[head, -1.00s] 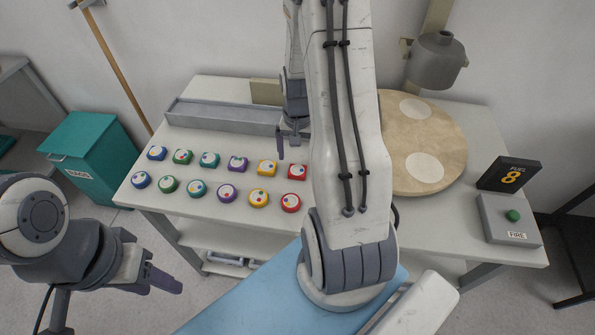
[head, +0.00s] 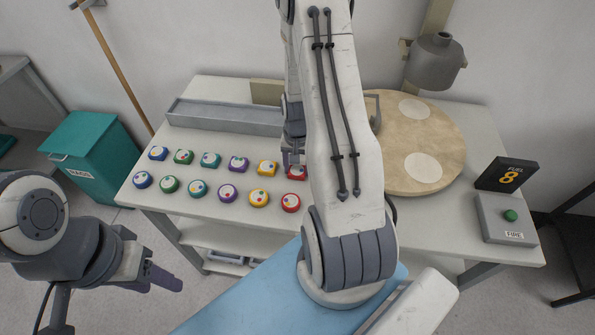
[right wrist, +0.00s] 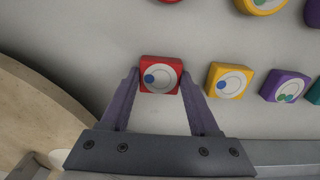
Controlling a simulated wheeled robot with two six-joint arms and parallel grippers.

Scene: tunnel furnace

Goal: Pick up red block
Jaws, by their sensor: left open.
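The square red block (head: 297,173), with a white disc and a blue dot on top, sits at the right end of the back row on the table. In the right wrist view the red block (right wrist: 161,74) lies between the fingertips of my right gripper (right wrist: 160,80). The fingers are apart, one on each side of it; whether they touch it I cannot tell. In the head view my right gripper (head: 292,160) is at the block and partly hides it. My left gripper (head: 165,282) is open and empty, low at the left, away from the table.
A round red block (head: 291,203) is in front, and a yellow block (head: 267,168) is close on the left. Several other coloured blocks fill two rows. A grey tray (head: 225,117) lies behind; a round board (head: 445,140) stands on the right, near the FIRE button box (head: 508,222).

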